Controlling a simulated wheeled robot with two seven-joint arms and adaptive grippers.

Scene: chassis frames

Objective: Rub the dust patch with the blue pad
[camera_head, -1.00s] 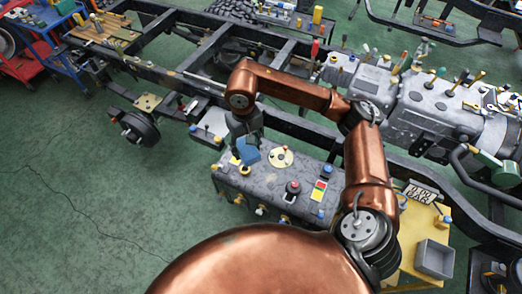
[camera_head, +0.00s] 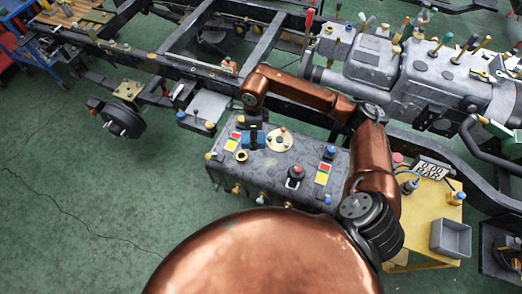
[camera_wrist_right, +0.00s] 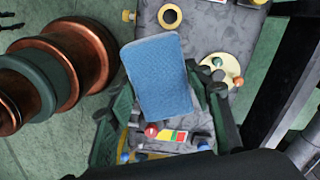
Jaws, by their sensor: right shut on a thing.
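The blue pad (camera_head: 250,139) is in my right gripper (camera_head: 253,124), above the left part of a grey mottled box top (camera_head: 262,170). In the right wrist view the pad (camera_wrist_right: 160,78) shows its broad blue face, with the dark green fingers (camera_wrist_right: 163,118) on either side of its lower part. The gripper is shut on it. I cannot tell whether the pad touches the box top. I cannot make out a distinct dust patch; the top is mottled and partly hidden by the pad. My left gripper is out of view.
On the box top are a cream disc with small knobs (camera_head: 279,140), a yellow-and-black ring (camera_head: 241,156), a red-topped knob (camera_head: 295,173) and coloured cards (camera_head: 323,173). A yellow table with a grey bin (camera_head: 451,238) stands right. Chassis rails lie behind; green floor is clear left.

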